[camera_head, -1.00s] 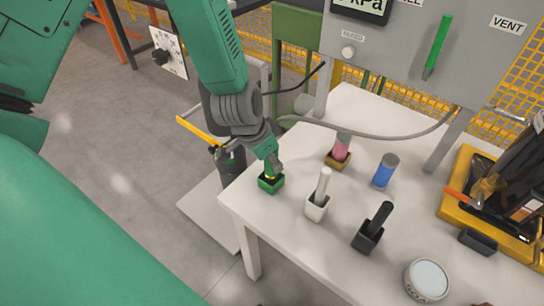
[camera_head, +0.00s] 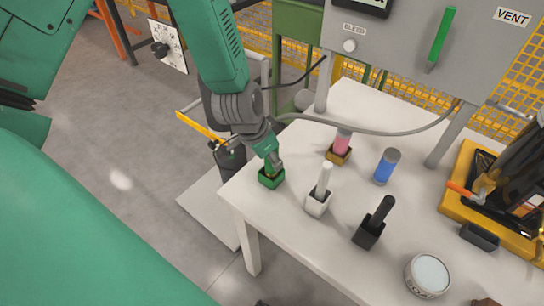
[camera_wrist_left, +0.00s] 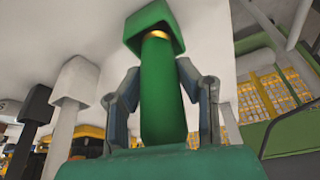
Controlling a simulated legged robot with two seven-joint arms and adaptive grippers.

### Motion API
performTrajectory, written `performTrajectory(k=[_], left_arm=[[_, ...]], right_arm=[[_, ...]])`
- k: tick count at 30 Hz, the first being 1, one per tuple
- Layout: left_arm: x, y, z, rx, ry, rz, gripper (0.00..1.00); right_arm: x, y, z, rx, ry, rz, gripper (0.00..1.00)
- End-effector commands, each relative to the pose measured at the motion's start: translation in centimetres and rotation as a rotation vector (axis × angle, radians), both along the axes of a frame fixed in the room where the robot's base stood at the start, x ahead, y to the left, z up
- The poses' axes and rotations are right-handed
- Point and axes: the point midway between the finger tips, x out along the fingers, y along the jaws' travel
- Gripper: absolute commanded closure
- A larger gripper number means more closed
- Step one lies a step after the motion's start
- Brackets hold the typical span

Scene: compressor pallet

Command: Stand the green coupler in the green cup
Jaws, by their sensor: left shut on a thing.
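The green cup (camera_head: 271,180) stands on the white table near its left corner. In the left wrist view the cup (camera_wrist_left: 152,18) is at the top, its mouth facing the gripper. My left gripper (camera_head: 271,161) is directly above the cup, fingers pointing down. It is shut on the green coupler (camera_wrist_left: 162,105), with one finger on each side. The coupler's brass-coloured end is at the cup's mouth and partly inside its rim; how deep it sits, and whether it touches the bottom, I cannot tell. My right gripper is not in view.
A white cup (camera_head: 316,206) with a white coupler and a black cup (camera_head: 367,237) with a black coupler stand to the right. A pink piece (camera_head: 342,143), a blue cylinder (camera_head: 386,167) and a round tin (camera_head: 428,275) are also on the table (camera_head: 305,255). A grey hose runs behind.

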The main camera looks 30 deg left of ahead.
Motion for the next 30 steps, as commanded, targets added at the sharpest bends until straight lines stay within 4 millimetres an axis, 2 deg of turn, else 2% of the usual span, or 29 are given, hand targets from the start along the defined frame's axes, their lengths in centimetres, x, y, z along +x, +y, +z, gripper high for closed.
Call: performTrajectory(k=[6,7,9,20,23,30], left_arm=[[0.0,0.0,-0.5,0.000,-0.001,0.000,1.00],[0.0,0.0,-0.5,0.000,-0.001,0.000,0.68],[0.0,0.0,-0.4,0.000,-0.001,0.000,0.47],[0.0,0.0,-0.2,0.000,0.000,-0.001,0.47],[-0.3,0.2,0.8,0.000,-0.002,-0.001,0.47],[-1.7,0.8,5.3,0.001,-0.005,-0.001,0.47]], right_arm=[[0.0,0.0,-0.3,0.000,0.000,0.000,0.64],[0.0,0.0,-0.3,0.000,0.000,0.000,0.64],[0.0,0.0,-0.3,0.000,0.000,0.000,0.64],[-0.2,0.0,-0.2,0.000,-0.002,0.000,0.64],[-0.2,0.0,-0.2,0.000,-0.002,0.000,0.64],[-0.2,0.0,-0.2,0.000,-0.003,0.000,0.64]])
